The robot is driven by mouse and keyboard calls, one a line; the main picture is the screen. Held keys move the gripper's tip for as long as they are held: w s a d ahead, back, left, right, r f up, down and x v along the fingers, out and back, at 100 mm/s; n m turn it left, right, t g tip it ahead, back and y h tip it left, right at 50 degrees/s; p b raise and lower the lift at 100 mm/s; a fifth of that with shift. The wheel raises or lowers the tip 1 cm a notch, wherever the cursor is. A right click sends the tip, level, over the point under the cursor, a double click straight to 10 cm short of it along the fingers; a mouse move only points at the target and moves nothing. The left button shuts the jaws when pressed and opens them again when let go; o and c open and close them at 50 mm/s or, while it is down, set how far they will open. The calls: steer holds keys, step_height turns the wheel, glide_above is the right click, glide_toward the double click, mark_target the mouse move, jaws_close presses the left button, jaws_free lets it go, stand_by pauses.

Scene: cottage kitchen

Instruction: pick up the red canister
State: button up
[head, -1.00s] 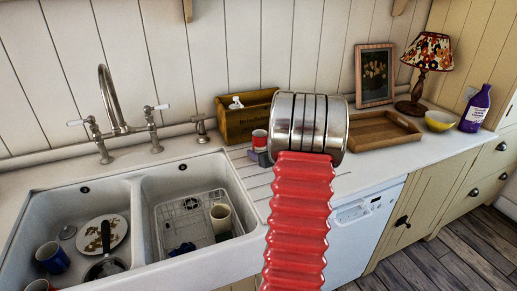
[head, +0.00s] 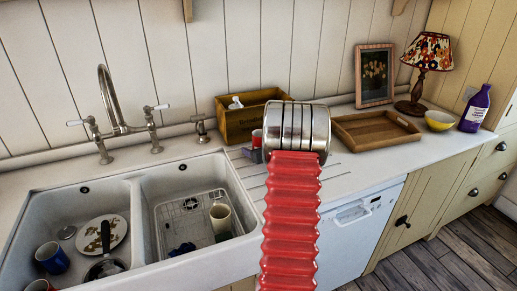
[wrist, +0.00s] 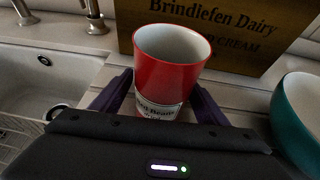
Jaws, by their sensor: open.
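The red canister (wrist: 165,65) stands upright on the counter in the wrist view, with an open pale inside and a white label band low on its side. In the head view only a sliver of the canister (head: 257,134) shows, the rest hidden behind my arm's metal end. My gripper (wrist: 160,92) is open, with one dark purple finger on each side of the canister's lower part. I cannot tell whether either finger touches it. In the head view my gripper is mostly hidden by my arm.
A wooden Brindlefen Dairy box (wrist: 215,30) stands close behind the canister. A teal bowl (wrist: 298,110) is close on the right. The double sink (head: 120,185) lies left. A wooden tray (head: 345,125) and a yellow bowl (head: 439,121) are farther right.

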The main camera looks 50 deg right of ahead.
mark_target(256, 135)
steer(key=shift+w+d+f, duration=0.2)
steer(key=shift+w+d, duration=0.05)
steer(key=shift+w, duration=0.25)
steer(key=shift+c, duration=0.6)
steer(key=c, duration=1.2)
steer(key=shift+o, duration=0.2)
steer(key=shift+r, duration=0.1)
step_height(256, 135, up, 10)
